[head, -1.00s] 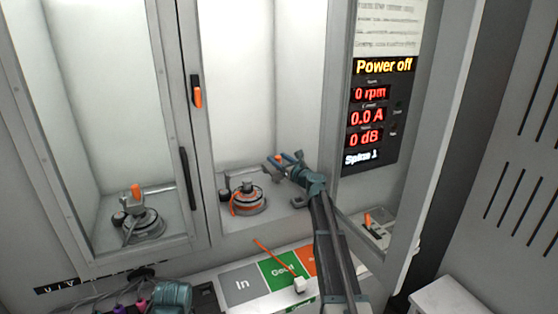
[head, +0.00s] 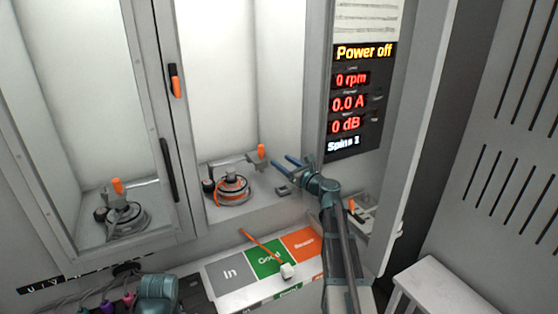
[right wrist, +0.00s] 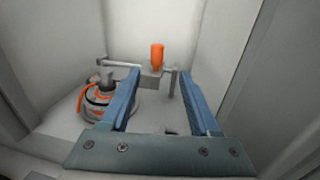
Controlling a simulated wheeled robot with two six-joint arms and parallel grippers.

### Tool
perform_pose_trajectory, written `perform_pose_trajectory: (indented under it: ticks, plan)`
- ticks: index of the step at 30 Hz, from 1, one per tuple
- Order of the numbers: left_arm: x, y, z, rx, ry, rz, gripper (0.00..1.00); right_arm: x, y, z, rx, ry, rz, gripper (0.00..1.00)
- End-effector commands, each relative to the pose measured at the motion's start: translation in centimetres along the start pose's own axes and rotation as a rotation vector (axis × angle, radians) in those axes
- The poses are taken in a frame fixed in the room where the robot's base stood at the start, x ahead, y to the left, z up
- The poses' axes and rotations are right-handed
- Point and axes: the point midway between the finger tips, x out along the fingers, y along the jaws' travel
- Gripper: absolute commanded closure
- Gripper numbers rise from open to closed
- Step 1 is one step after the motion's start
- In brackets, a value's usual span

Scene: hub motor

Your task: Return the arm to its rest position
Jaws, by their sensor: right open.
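My right arm reaches up from the bottom of the head view to the mouth of the right bay. Its gripper (head: 289,162) is open, with nothing between its blue fingers. It also shows open in the right wrist view (right wrist: 160,75), facing an orange-handled clamp (right wrist: 157,58) behind the fingers. A hub motor (head: 232,188) with an orange band sits on the bay floor, left of the gripper and apart from it. The motor also shows in the right wrist view (right wrist: 98,103), partly behind the left finger. My left gripper's fingers are not seen.
The left bay (head: 75,100) holds another clamp behind a framed door. A panel (head: 358,100) reads Power off and 0 rpm. The In, Good and orange-marked board (head: 228,272) lies below, with an orange stick across it. The door edge (head: 415,140) stands close right of my arm.

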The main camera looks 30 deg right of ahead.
Motion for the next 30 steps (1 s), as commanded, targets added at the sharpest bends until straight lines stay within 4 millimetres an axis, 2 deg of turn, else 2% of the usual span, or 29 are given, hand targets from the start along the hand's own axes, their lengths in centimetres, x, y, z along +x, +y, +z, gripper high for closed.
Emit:
perform_pose_trajectory:
  ticks: [14,17,20,22,26,27,30]
  plan:
    - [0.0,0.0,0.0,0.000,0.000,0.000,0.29,-0.1,0.0,0.0,0.000,0.000,0.000,0.37]
    - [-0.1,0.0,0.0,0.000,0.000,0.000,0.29,0.0,0.7,-0.1,-0.019,0.007,0.013,0.37]
    - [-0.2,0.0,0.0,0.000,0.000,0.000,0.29,0.5,3.9,-0.7,-0.112,0.040,0.076,0.37]
    - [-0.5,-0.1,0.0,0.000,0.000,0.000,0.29,0.8,7.8,-1.7,-0.234,0.079,0.159,0.37]
    - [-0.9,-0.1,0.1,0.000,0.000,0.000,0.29,0.5,16.9,-4.5,-0.542,0.156,0.378,0.37]
    - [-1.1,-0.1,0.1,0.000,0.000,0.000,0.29,0.0,19.6,-5.5,-0.644,0.175,0.454,0.37]
    - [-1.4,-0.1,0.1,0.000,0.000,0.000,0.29,-1.9,26.2,-8.2,-0.904,0.209,0.661,0.37]
